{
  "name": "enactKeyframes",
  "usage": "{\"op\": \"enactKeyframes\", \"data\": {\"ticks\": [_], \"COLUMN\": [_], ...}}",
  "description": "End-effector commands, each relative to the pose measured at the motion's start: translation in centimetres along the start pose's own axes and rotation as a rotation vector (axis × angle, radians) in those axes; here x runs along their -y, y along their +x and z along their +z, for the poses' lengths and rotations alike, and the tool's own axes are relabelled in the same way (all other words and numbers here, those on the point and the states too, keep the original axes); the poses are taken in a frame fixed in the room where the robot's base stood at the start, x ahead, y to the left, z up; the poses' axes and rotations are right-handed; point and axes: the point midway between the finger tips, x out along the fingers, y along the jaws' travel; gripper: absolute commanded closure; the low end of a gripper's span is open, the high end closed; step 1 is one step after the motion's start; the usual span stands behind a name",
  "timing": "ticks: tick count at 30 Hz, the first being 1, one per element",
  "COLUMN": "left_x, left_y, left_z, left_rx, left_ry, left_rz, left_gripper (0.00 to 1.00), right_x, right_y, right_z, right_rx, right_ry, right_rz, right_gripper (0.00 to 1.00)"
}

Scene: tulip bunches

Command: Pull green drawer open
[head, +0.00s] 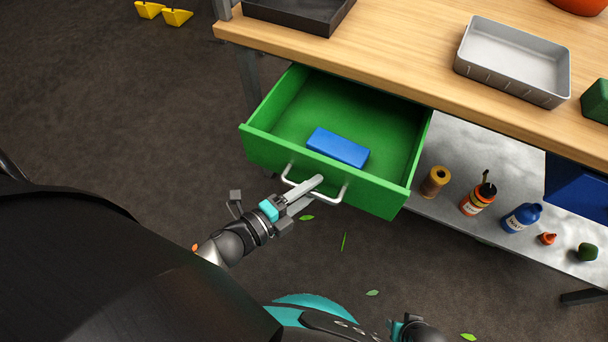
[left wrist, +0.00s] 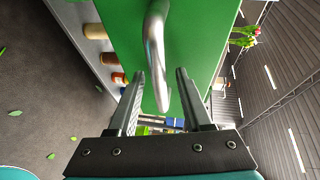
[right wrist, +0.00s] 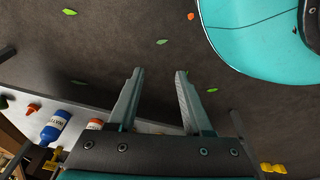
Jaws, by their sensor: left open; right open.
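The green drawer (head: 275,155) stands pulled out from under the wooden table top, with a blue block (head: 338,148) lying inside. Its silver bar handle (head: 336,197) is on the front; the handle also shows large in the left wrist view (left wrist: 154,45). My left gripper (head: 316,182) is open at the handle. In the left wrist view, the handle's bar shows between the two open fingers; I cannot tell whether they touch it. My right gripper (right wrist: 159,72) is open and empty in the right wrist view, over the floor, away from the drawer.
The table top (head: 410,60) holds a grey tray (head: 510,92) and a black tray (head: 318,32). Right of the drawer, a lower shelf (head: 470,160) bears a twine spool (head: 435,181), an orange bottle (head: 478,199) and a blue bottle (head: 521,217). Leaves lie on the open floor.

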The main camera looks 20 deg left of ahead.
Motion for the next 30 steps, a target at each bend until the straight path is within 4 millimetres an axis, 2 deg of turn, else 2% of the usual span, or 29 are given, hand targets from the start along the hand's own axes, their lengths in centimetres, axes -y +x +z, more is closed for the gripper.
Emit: {"op": "enactKeyframes", "data": {"ticks": [7, 11, 14, 24, 30], "left_x": [0.0, 0.0, 0.0, 0.1, 0.1], "left_y": [-0.2, -1.5, -3.2, -11.0, -14.1], "left_z": [0.0, 0.0, 0.0, 0.0, 0.0], "left_rx": [0.000, 0.000, 0.002, 0.001, 0.001], "left_ry": [0.000, 0.000, -0.002, -0.001, 0.000], "left_rz": [0.001, 0.004, 0.005, 0.005, 0.002], "left_gripper": [0.50, 0.50, 0.50, 0.50, 0.50], "right_x": [0.0, -0.2, -0.6, -1.8, -2.2], "right_y": [-0.1, 0.1, 0.7, 1.9, 2.2], "right_z": [-0.1, 0.1, 0.9, 3.9, 5.0], "right_rx": [-0.001, -0.004, 0.002, 0.008, 0.008], "right_ry": [0.000, -0.002, -0.006, -0.009, -0.010], "right_rz": [0.000, 0.002, 0.008, 0.022, 0.027], "right_gripper": [0.50, 0.50, 0.50, 0.50, 0.50]}}
